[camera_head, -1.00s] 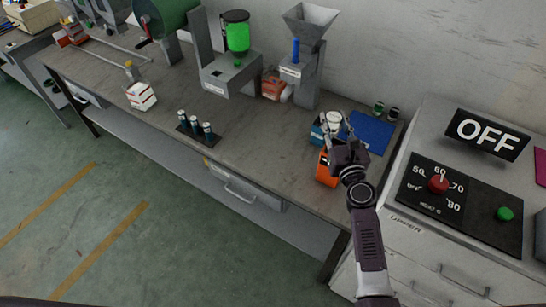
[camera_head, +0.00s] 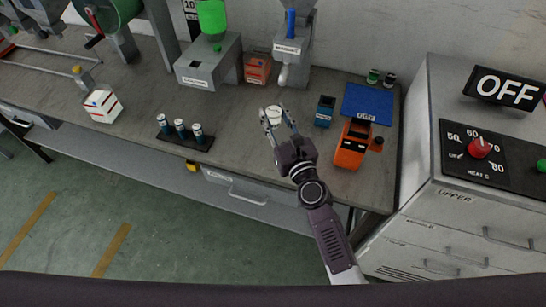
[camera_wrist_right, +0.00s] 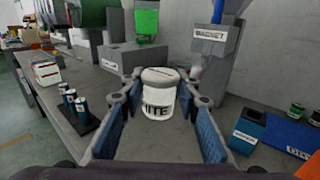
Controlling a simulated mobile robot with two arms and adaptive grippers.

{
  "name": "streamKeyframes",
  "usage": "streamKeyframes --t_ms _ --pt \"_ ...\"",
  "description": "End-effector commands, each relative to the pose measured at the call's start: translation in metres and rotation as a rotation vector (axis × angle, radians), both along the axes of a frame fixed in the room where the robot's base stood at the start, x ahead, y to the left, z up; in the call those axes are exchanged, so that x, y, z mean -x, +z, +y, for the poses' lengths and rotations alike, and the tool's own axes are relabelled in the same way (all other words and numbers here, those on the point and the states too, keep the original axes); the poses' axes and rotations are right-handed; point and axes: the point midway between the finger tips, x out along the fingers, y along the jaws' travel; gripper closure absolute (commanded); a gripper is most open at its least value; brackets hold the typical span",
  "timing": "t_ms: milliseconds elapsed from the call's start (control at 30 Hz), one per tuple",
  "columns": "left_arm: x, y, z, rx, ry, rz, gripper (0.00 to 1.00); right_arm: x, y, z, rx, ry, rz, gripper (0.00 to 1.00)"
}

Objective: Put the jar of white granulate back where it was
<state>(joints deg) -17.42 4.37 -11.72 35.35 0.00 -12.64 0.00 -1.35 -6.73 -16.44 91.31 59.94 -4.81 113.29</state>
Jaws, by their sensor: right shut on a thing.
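The jar of white granulate (camera_head: 273,113) is a white tub with a dark-lettered label. It sits between the fingertips of my right gripper (camera_head: 279,116), over the middle of the bench. In the right wrist view the jar (camera_wrist_right: 158,94) looks upright, with its lid on top and part of the label, "ITE", readable. The two blue-padded fingers of the gripper (camera_wrist_right: 158,102) reach along both sides of it. I cannot tell whether its base touches the bench. My left gripper is not in view.
A rack of several vials (camera_head: 184,138) stands left. Behind are a grey hopper machine (camera_head: 292,50) and an orange bin (camera_head: 257,69).

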Motion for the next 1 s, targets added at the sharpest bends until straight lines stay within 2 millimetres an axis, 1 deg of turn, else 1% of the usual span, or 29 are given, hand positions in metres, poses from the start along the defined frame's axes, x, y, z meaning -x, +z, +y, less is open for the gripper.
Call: streamKeyframes --t_ms 33,267,500,700,833,1000 --pt "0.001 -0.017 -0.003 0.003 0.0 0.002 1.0 0.0 -0.017 0.0 0.001 0.0 0.0 0.95" --pt "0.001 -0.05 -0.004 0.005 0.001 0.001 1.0 0.0 -0.052 0.0 0.001 0.001 0.0 0.95" --pt "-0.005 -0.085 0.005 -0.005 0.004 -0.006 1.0 0.0 -0.089 0.0 0.002 0.0 0.0 0.95" --pt "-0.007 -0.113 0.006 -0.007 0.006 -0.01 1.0 0.0 -0.119 0.0 0.001 0.0 0.001 0.95" --pt "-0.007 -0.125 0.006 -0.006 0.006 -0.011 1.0 0.0 -0.132 0.0 0.001 0.001 0.0 0.95" --pt "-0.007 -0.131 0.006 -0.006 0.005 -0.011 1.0 0.0 -0.137 0.0 0.001 0.0 0.0 0.95"
